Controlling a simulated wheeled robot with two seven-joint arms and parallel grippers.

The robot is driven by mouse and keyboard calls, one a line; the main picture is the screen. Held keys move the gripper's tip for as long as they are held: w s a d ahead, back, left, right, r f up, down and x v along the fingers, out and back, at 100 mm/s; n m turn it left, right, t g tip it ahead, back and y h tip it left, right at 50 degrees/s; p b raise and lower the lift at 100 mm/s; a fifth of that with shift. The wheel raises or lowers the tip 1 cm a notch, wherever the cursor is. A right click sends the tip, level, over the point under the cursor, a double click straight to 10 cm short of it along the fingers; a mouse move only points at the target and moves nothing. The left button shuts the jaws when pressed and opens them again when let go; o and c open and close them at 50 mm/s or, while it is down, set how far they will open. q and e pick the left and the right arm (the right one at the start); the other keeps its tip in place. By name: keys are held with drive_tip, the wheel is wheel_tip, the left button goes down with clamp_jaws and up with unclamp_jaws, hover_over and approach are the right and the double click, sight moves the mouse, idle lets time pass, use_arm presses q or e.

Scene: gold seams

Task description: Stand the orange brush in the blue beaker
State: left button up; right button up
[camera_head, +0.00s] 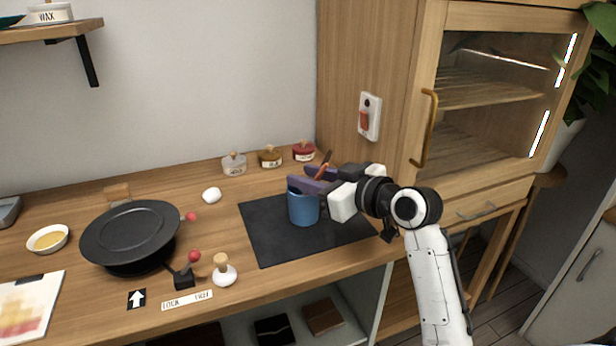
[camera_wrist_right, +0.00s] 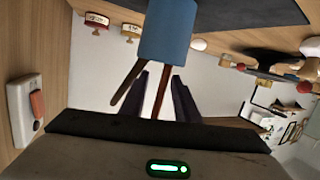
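The blue beaker (camera_head: 303,208) stands upright on the dark mat (camera_head: 268,232); it also shows in the wrist view (camera_wrist_right: 168,30). An orange-brown stick, apparently the orange brush (camera_head: 323,166), rises from the beaker's mouth. In the wrist view a reddish-brown handle (camera_wrist_right: 163,92) and a darker brown stick (camera_wrist_right: 128,84) come out of the beaker, leaning apart. I cannot tell their bristle ends. My right gripper (camera_head: 314,180) is at the beaker's mouth. Its purple fingers are open on either side of the reddish handle, with gaps showing. My left gripper is not in view.
Three small lidded jars (camera_head: 270,157) stand behind the mat. A black pan (camera_head: 130,236), a red-knobbed lever (camera_head: 188,270) and a white-based wooden knob (camera_head: 224,272) are to the left. The wooden cabinet (camera_head: 390,130) with a switch (camera_head: 369,116) stands close behind my right arm.

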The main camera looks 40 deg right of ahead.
drive_tip(key=shift+s, duration=0.1)
drive_tip(key=v, duration=1)
idle(0.6)
drive_tip(key=shift+s+f, duration=0.1)
